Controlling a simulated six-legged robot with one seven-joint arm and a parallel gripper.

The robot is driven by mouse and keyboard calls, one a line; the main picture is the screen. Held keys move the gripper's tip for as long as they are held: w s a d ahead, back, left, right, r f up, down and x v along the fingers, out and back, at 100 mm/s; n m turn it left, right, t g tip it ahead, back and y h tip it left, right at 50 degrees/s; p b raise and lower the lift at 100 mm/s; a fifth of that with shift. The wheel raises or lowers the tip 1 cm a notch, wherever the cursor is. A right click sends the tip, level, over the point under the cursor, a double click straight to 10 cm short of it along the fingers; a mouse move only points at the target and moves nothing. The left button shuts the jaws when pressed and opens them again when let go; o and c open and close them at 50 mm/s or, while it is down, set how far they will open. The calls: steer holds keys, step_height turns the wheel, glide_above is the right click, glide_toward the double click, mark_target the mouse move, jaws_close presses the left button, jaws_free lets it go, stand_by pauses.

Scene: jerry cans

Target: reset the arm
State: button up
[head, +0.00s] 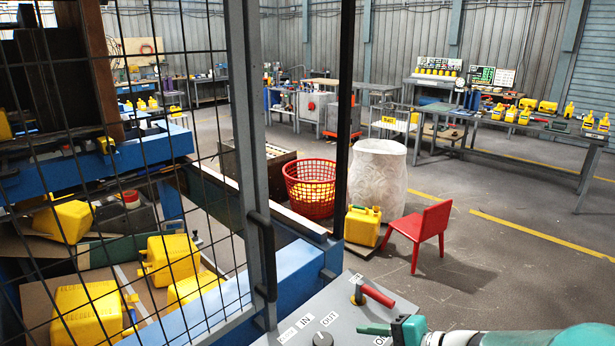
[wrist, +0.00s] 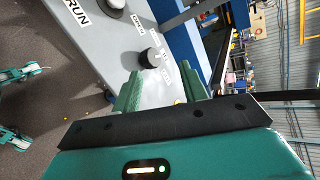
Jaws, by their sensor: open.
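My gripper (wrist: 162,88) is open and empty in the wrist view, with its two teal fingers apart. In the head view my gripper (head: 392,328) shows at the bottom right, over the near edge of a grey control panel (head: 318,308). The panel has a red-handled lever (head: 376,295), a black knob (head: 322,340) and labels including IN and OUT. In the wrist view the panel (wrist: 120,45) lies beyond the fingers, with a black knob (wrist: 150,57) seen between them and a RUN label (wrist: 76,12). Nothing is held.
A wire mesh fence (head: 130,150) and its post stand at the left, with yellow jerry cans (head: 172,258) behind. A red chair (head: 418,235), a yellow can (head: 362,226), a red basket (head: 310,190) and a white bin (head: 378,175) stand beyond the panel.

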steer(key=s+a+r+n+g+h, duration=0.2)
steer(key=s+n+g+h, duration=0.25)
steer(key=s+n, duration=0.35)
steer(key=s+d+r+n+t+h, duration=0.2)
steer(key=s+d+r+t+h, duration=0.1)
steer(key=r+h, duration=0.3)
steer(key=shift+d+n, duration=0.4)
steer(key=shift+d, duration=0.45)
stand_by(1.2)
